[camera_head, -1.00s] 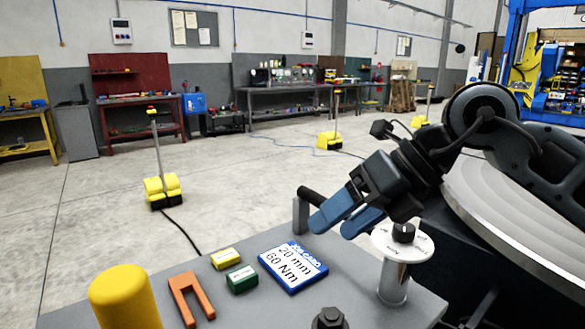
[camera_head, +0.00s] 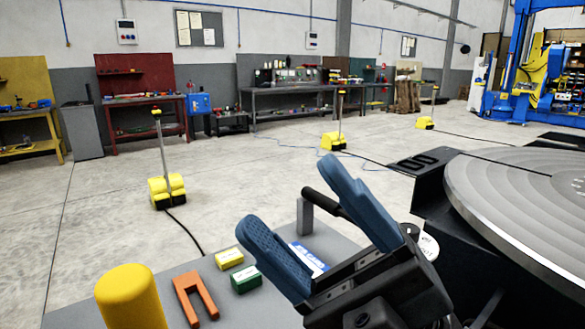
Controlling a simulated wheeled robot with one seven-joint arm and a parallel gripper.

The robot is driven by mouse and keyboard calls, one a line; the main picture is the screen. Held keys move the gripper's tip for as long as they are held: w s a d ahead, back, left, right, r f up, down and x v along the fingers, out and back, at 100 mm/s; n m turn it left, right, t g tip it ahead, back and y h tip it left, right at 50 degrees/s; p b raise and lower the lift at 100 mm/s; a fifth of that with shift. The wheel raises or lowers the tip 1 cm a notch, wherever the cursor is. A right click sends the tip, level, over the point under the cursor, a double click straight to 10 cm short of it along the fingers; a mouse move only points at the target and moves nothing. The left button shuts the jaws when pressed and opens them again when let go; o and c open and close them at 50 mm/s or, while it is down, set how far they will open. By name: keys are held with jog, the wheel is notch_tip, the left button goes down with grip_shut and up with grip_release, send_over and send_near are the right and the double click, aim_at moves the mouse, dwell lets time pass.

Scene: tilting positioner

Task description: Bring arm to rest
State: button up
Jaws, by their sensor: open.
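My gripper (camera_head: 295,208) is at the lower middle of the head view, close to the camera. Its two blue fingers point up and to the left and are spread wide apart, with nothing between them but the view of a black handle on a grey post (camera_head: 305,215) behind. The gripper hides most of the job card (camera_head: 309,259) and much of the dial on its post (camera_head: 428,246). The rest of my arm is out of view below.
The grey bench top (camera_head: 225,315) carries a yellow cylinder (camera_head: 130,298), an orange fork-shaped piece (camera_head: 195,299), a yellow block (camera_head: 230,258) and a green block (camera_head: 246,279). The large round table (camera_head: 500,190) stands at the right. Open floor lies beyond, with yellow-footed posts (camera_head: 167,191).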

jog(key=s+d+f+m+t+h, duration=0.35)
jog(key=f+m+t+h, duration=0.25)
jog(key=m+h, duration=0.3)
jog(key=s+d+f+m+t+h, duration=0.3)
jog(key=d+f+m+t+h, duration=0.4)
jog(key=m, duration=0.5)
jog(key=s+d+f+m+t+h, duration=0.25)
jog(key=f+m+t+h, duration=0.25)
jog(key=m+h, duration=0.45)
jog(key=s+d+f+m+g+h, duration=0.1)
jog(key=s+d+f+g, duration=0.2)
jog(key=s, duration=0.5)
jog(key=s+d+f+m+g, duration=0.1)
jog(key=s+d+f+g, duration=0.3)
jog(key=s+f, duration=0.3)
jog(key=shift+s+d+f+g+h, duration=0.15)
jog(key=shift+s+d+g+h, duration=0.15)
jog(key=shift+s+g, duration=0.5)
